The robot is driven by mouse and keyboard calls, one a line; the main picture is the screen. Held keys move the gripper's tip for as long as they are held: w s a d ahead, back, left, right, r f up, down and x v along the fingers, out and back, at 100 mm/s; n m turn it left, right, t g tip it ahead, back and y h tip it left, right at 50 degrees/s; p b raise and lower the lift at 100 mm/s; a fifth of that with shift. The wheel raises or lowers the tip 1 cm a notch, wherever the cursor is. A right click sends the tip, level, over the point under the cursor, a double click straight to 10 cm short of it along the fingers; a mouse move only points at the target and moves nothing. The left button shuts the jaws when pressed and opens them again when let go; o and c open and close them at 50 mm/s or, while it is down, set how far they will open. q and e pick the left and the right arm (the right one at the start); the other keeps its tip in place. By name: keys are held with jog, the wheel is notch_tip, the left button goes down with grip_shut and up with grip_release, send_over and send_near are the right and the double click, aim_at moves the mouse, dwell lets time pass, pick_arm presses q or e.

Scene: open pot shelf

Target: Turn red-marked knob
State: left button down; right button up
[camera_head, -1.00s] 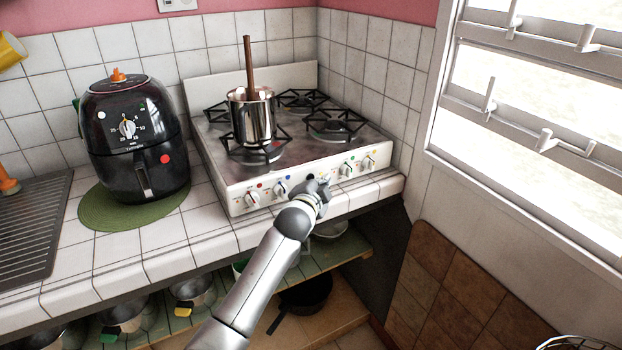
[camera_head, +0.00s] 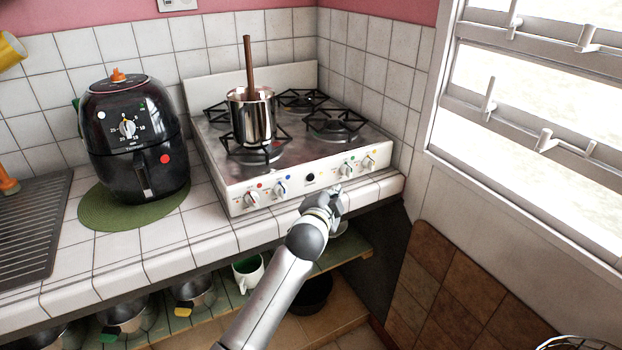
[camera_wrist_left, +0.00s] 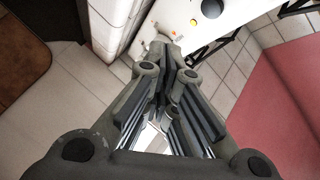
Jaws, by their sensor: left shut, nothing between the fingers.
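The stove (camera_head: 296,188) stands on the tiled counter with a row of white knobs along its front panel. The red-marked knob (camera_head: 251,198) is the leftmost, with a red dot above it. A blue-marked knob (camera_head: 281,188) is beside it. A black button (camera_head: 310,179) is mid-panel, and two more knobs (camera_head: 346,170) are at the right. My left gripper (camera_head: 335,198) is shut and empty, in front of and below the right-hand knobs, well right of the red-marked one. In the left wrist view its closed fingers (camera_wrist_left: 164,50) point toward the panel (camera_wrist_left: 232,12); contact there is unclear. My right gripper is not in view.
A steel pot (camera_head: 253,119) with a wooden handle stands on the left burners. A black air fryer (camera_head: 135,140) sits on a green mat (camera_head: 100,214) to the left. A window (camera_head: 530,130) is at right. A lower shelf holds pots and a white-green mug (camera_head: 248,271).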

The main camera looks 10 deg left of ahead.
pick_arm(q)
jog(key=c, duration=1.9)
grip_release()
jog(key=shift+f, duration=0.1)
jog(key=shift+o, duration=1.3)
jog(key=shift+s+a+f+m+y, duration=0.2)
jog(key=shift+f+m+y, duration=0.1)
jog(key=shift+m, duration=0.3)
jog(key=o, duration=0.4)
jog(key=s+a+m+y, duration=0.1)
jog(key=f+m+y, duration=0.1)
jog(key=m, duration=0.1)
jog(key=shift+s+a+f+g, duration=0.3)
jog(key=shift+s+a+g, duration=0.1)
jog(key=shift+o, duration=0.2)
jog(key=m+y, duration=0.8)
jog(key=y, duration=0.2)
send_near(253, 201)
jog(key=shift+t, duration=0.3)
jog(key=x, duration=1)
jog(key=shift+f, duration=0.15)
jog(key=shift+s, duration=0.1)
jog(key=c, duration=0.9)
